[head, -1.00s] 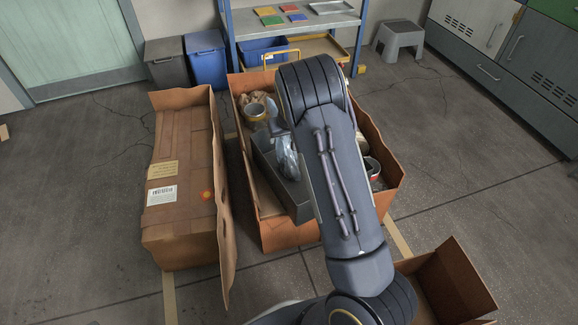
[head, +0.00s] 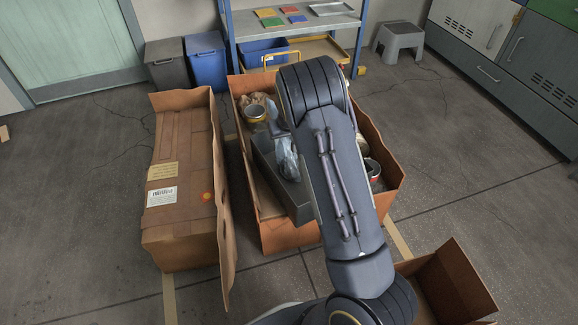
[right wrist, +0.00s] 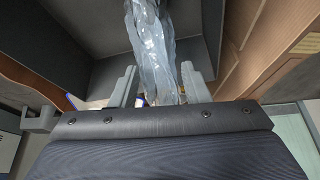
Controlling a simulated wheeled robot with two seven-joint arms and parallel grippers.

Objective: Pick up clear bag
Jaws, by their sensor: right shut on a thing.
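The clear bag (head: 287,162) shows as a crumpled, see-through bluish shape beside my right arm in the head view, over a dark grey bin (head: 265,160) inside the large open cardboard box (head: 290,236). In the right wrist view the clear bag (right wrist: 155,40) hangs between the two grey fingers of my right gripper (right wrist: 160,75), which is shut on it. My right forearm hides most of the gripper and part of the bag in the head view. My left gripper is not in view.
A shelf (head: 290,27) stands behind.

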